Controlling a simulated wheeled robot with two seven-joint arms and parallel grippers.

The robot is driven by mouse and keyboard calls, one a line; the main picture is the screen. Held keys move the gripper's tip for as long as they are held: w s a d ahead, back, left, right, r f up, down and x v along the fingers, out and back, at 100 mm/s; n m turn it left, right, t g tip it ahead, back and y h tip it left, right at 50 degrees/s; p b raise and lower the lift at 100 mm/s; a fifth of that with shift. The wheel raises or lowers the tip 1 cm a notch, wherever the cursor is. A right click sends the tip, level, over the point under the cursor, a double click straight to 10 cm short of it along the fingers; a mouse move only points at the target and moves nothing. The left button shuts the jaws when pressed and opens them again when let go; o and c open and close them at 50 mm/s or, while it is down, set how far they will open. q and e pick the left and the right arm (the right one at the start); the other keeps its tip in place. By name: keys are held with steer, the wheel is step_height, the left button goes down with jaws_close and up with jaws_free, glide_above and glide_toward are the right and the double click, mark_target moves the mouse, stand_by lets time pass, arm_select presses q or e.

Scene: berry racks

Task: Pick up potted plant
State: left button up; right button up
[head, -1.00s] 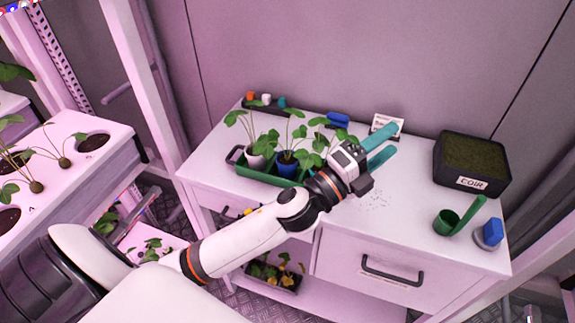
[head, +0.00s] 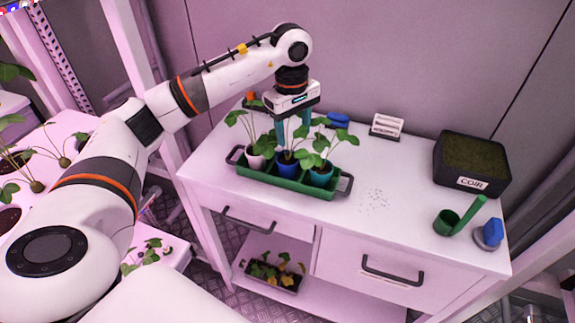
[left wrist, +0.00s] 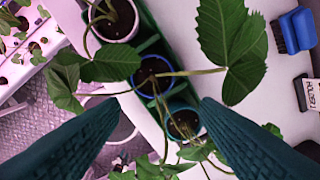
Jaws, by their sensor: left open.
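Three potted plants stand in a green tray (head: 262,180) on the white bench: a white pot (head: 256,162), a blue pot (head: 286,168) and a teal pot (head: 321,177). My left gripper (head: 291,133) points down behind the plants, its teal fingers apart and partly hidden by leaves. In the left wrist view, the open fingers (left wrist: 160,106) frame the blue pot (left wrist: 152,76) and the teal pot (left wrist: 184,122), with the white pot (left wrist: 116,20) farther up. Nothing is between the fingers that I can see held. Leaves cover parts of the pots. My right gripper is out of view.
A coir box (head: 472,165), a green scoop (head: 452,220) and a blue-topped item (head: 490,233) sit at the right of the bench. A white label stand (head: 387,126) and a blue brush (head: 338,120) are at the back. The bench middle is mostly clear.

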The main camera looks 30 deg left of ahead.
mark_target(288, 157)
arm_select(q)
steer(key=shift+y, duration=0.3)
steer(key=f+p, duration=0.1)
steer(key=f, duration=0.2)
steer(key=a+f+p, duration=0.1)
steer(key=f, duration=0.2)
steer(key=shift+s+a, duration=0.1)
steer(key=shift+a, duration=0.05)
step_height(288, 157, down, 5)
steer(key=shift+s+r+p, duration=0.1)
steer(key=shift+r+p, duration=0.1)
steer(key=shift+p, duration=0.9)
steer(key=shift+f, duration=0.45)
steer(key=shift+c, duration=0.3)
steer(key=c, duration=0.6)
